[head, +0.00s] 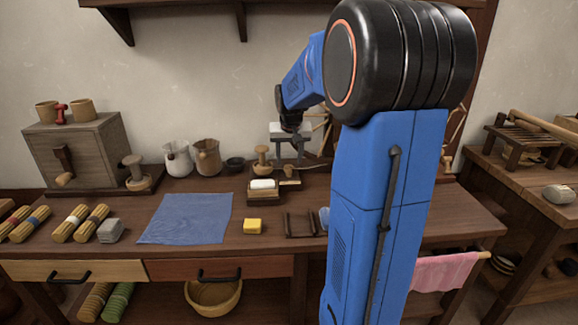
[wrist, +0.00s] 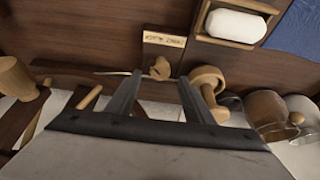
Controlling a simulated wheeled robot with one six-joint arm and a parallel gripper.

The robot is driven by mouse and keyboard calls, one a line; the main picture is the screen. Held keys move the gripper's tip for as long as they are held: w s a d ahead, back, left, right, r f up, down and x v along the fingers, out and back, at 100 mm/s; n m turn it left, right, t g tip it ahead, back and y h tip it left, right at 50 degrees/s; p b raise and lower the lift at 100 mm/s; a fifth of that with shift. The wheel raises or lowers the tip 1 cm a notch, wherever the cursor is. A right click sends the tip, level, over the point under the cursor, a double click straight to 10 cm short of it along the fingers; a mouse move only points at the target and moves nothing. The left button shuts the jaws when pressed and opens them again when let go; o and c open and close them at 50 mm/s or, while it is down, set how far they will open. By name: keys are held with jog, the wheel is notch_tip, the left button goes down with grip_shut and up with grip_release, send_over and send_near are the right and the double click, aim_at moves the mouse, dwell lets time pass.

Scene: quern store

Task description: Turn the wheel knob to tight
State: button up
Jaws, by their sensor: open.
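A small light-wooden knob (wrist: 160,68) stands on a dark board beside a pale label plate (wrist: 164,40) in the wrist view; the plate's small lettering is not readable. The knob also shows small in the head view (head: 288,171), just below my gripper. My gripper (wrist: 161,78) is open and points down at the board. In the wrist view the knob appears between its two fingertips, with a gap on each side. In the head view my gripper (head: 289,156) is above the back of the bench. I cannot tell how far above the knob the fingertips are.
A wooden mushroom-shaped piece (wrist: 208,78) stands close beside the right finger. A soap dish (wrist: 235,22), jugs (head: 208,158) and a thin stick are near. A yellow block (head: 252,226), blue cloth (head: 188,217) and small rack (head: 300,226) lie further forward.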

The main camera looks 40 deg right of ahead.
aim_at(289, 167)
jog(key=shift+x, duration=2.25)
jog(key=c, duration=1)
